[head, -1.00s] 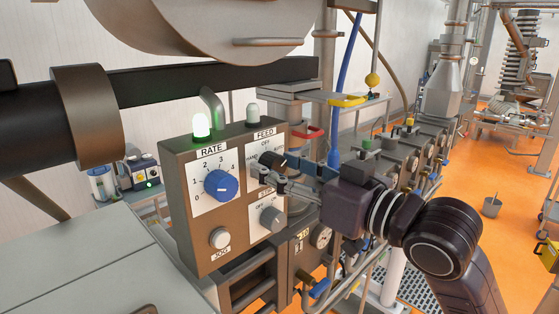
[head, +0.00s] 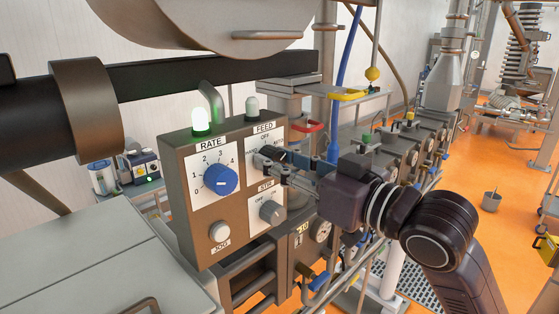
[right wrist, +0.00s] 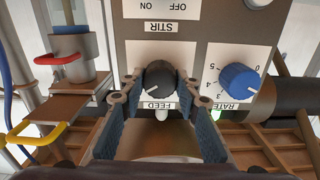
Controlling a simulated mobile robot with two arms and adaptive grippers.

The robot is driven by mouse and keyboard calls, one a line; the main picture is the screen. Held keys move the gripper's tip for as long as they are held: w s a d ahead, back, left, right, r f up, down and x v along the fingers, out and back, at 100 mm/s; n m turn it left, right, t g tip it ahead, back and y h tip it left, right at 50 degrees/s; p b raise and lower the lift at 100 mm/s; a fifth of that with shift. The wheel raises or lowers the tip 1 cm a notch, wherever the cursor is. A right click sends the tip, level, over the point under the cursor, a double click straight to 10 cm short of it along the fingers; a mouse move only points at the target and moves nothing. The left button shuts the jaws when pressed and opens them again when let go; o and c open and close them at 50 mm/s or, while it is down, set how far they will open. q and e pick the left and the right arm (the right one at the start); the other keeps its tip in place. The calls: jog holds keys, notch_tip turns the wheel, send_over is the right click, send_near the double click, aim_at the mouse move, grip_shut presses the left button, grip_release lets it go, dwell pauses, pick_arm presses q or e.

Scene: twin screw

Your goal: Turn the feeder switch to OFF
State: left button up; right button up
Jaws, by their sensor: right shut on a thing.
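The control panel (head: 205,240) shows a FEED plate (head: 266,128) at its upper right. My right gripper (head: 268,158) is at this plate, its fingers covering most of the black feeder switch. In the right wrist view the picture is upside down, and the switch's black knob (right wrist: 158,78) sits between the two fingertips (right wrist: 158,98). A pale mark on the knob points to the lower left there, towards the FEED label. In the head view the OFF word shows above the fingers; the knob's pointer is hidden. My left gripper is not in view.
A blue RATE knob (head: 220,180) is left of the switch, and a grey STIR knob (head: 271,212) is below it. A white JOG button (head: 219,232) is at lower left. A lit green lamp (head: 201,121) and an unlit lamp (head: 252,105) stand on top.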

jog(key=n+p, duration=0.1)
jog(key=n, duration=0.4)
jog(key=n+p, duration=0.1)
jog(key=n, duration=0.5)
dwell(0.3)
jog(key=shift+n, duration=0.3)
jog(key=o, duration=1.2)
jog(key=shift+c, duration=0.2)
jog(key=v, duration=0.7)
jog(key=shift+s, duration=0.25)
